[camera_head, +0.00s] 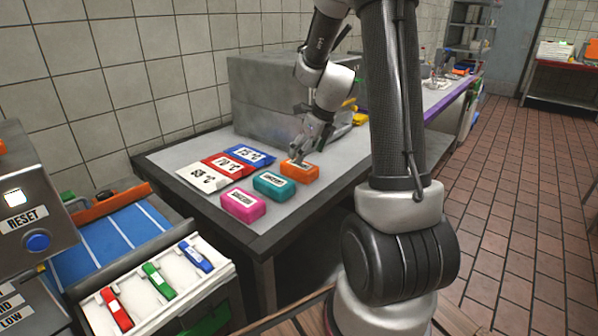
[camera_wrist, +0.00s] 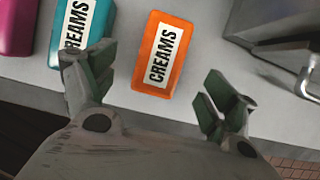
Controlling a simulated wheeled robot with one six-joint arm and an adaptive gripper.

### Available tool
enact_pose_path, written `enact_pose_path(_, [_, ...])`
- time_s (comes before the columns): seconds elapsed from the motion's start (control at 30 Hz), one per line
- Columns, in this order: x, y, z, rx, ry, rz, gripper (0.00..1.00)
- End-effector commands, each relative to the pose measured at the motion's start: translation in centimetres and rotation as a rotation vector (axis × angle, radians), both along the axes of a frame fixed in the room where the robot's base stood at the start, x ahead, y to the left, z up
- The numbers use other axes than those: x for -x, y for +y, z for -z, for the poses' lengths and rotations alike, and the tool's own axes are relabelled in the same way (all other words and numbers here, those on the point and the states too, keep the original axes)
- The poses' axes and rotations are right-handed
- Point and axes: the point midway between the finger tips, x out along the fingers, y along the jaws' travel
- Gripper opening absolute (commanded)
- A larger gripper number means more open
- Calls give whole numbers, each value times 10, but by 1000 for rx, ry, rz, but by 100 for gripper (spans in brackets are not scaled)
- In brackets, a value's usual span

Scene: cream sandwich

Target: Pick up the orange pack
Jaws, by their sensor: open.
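The orange pack (camera_head: 300,171) lies flat on the grey table, at the right end of a row of packs. In the wrist view the orange pack (camera_wrist: 159,55) has a white label reading CREAMS. My gripper (camera_head: 303,152) is directly above or just behind it in the head view and hides part of it. In the wrist view my gripper (camera_wrist: 151,88) is open, with one finger to the left and one to the right of the pack. The fingers are apart from the pack's sides, and nothing is between them but the pack ahead. I cannot tell the exact height gap.
A teal pack (camera_head: 273,185) lies close on the left, under my left finger's side in the wrist view, and a pink pack (camera_head: 242,205) beyond it. Blue, red and white labelled bags (camera_head: 228,164) lie behind. A metal box (camera_head: 262,95) stands at the back.

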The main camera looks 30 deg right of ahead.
Motion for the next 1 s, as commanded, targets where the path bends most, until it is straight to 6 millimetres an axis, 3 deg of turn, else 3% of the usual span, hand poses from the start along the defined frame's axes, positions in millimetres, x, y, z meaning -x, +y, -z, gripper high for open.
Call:
enact_pose_path(0.5, [-27,8,66,-8,6,21,86])
enact_pose_path(0.8, [-30,9,73,-8,4,21,86])
enact_pose_path(0.87, [-30,9,72,-8,4,21,78])
enact_pose_path(1.0, [-30,9,72,-8,4,20,53])
